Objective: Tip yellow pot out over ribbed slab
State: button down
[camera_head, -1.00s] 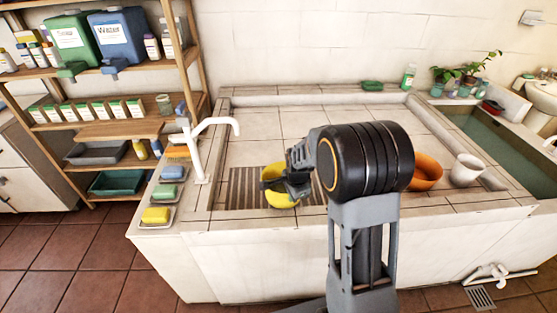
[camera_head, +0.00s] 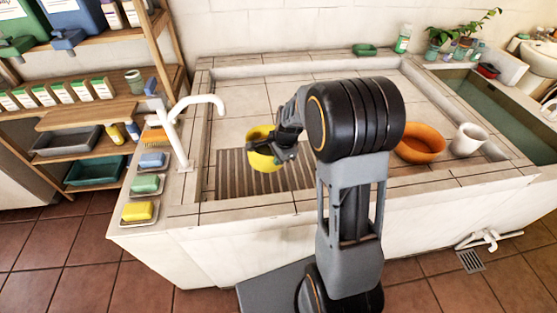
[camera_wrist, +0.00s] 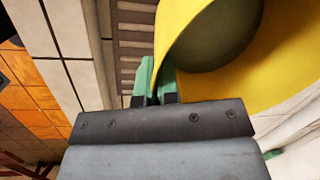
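The yellow pot (camera_head: 261,161) is at the far edge of the ribbed slab (camera_head: 235,180) in the head view, overlapping it in the picture. My gripper (camera_head: 280,152) is at the pot's right side. In the wrist view the green fingertips (camera_wrist: 157,85) are closed with the wall of the yellow pot (camera_wrist: 180,28) between them. The pot's mouth shows there with a dark olive interior; I cannot tell what is in it. The ribbed slab (camera_wrist: 131,44) shows beside the pot. The pot's exact height and tilt are unclear.
A white tap (camera_head: 180,130) stands left of the slab, beside several soap dishes with a yellow soap (camera_head: 137,211) nearest. An orange bowl (camera_head: 420,143) and a white cup (camera_head: 467,139) stand at the right. The tiled basin floor (camera_head: 240,100) behind is clear.

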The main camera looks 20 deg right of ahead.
aim_at(276, 167)
jog(key=shift+a+f+y+b, duration=0.1)
jog(key=shift+f+y+b, duration=0.9)
jog(key=shift+b, duration=1.45)
jog(key=shift+b, duration=0.35)
jog(key=shift+t+y+b, duration=0.3)
jog(key=shift+y+b, duration=0.2)
jog(key=shift+b, duration=0.1)
jog(key=y+b, duration=0.3)
jog(key=b, duration=0.2)
jog(key=shift+r+m+t+y, duration=0.1)
jog(key=shift+m+t+y, duration=0.2)
jog(key=d+f+y+b, duration=0.1)
jog(key=y+b, duration=0.1)
jog(key=y, duration=0.1)
jog(key=d+f+t+y+b, duration=0.1)
jog(key=y+b, duration=0.1)
jog(key=y, duration=0.1)
jog(key=f+y+b, duration=0.1)
jog(key=y+b, duration=0.1)
jog(key=shift+s+d+m+t+y+b, duration=0.15)
jog(key=shift+d+m+t+y+b, duration=0.25)
jog(key=shift+s+d+t+y+p, duration=0.15)
jog(key=shift+d+t+y, duration=0.25)
jog(key=shift+y, duration=0.35)
jog(key=shift+d+t+y+p, duration=0.15)
jog(key=shift+d+t+y, duration=0.25)
jog(key=shift+y, duration=0.35)
